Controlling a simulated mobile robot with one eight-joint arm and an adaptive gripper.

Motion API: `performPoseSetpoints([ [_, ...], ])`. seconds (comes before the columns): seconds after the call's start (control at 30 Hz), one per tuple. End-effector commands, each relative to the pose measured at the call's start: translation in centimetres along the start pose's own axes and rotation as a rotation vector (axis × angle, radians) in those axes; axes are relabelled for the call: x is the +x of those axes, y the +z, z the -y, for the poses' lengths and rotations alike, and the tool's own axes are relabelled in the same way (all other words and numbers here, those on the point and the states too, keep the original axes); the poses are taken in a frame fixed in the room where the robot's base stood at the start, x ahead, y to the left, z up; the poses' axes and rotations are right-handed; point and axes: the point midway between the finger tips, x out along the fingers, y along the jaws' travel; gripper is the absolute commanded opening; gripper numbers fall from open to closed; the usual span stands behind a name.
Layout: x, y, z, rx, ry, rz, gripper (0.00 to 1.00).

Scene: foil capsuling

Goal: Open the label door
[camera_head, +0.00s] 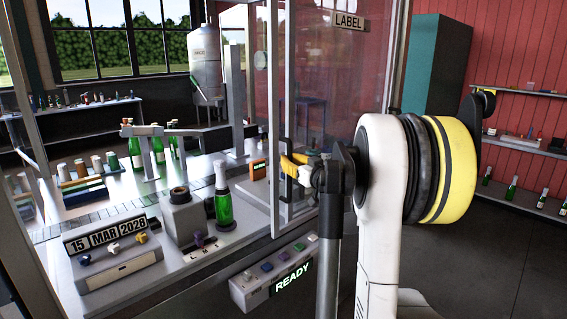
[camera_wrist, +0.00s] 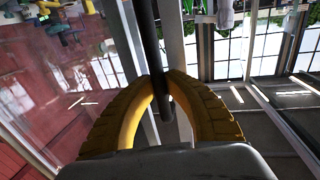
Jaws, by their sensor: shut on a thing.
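The label door (camera_head: 340,90) is a clear glass panel in a pale metal frame, with a LABEL sign (camera_head: 349,21) at its top. Its dark upright handle (camera_head: 287,187) is on the door's left edge in the head view. My gripper (camera_head: 290,160) has its yellow fingers at this handle. In the wrist view, the yellow fingers (camera_wrist: 167,76) curve in around the dark handle bar (camera_wrist: 166,108) and are shut on it. My arm hides the door's lower right part in the head view. I cannot tell exactly how far the door stands from its frame.
A panel reading READY (camera_head: 292,279) is on the machine's front edge below the door. A green bottle (camera_head: 222,195) stands upright on the machine bed. A date block (camera_head: 108,233) sits at the front left. Shelves with bottles (camera_head: 520,145) line the red wall at right. Dark floor lies at right.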

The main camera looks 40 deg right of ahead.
Motion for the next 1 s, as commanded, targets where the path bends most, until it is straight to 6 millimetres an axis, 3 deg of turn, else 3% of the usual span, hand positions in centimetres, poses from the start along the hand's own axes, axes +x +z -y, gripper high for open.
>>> performPoseSetpoints([
  [0.3, 0.0, 0.0, -0.1, 0.0, 0.001, 0.0, 0.0],
  [0.33, 0.0, 0.0, -0.1, 0.0, 0.001, 0.0, 0.19],
  [0.4, 0.0, 0.0, -0.1, 0.0, 0.001, 0.0, 0.38],
  [0.77, -0.4, 0.0, -0.1, 0.0, 0.001, 0.0, 0.38],
  [1.0, -4.7, -0.1, -0.2, 0.0, 0.004, 0.0, 0.38],
])
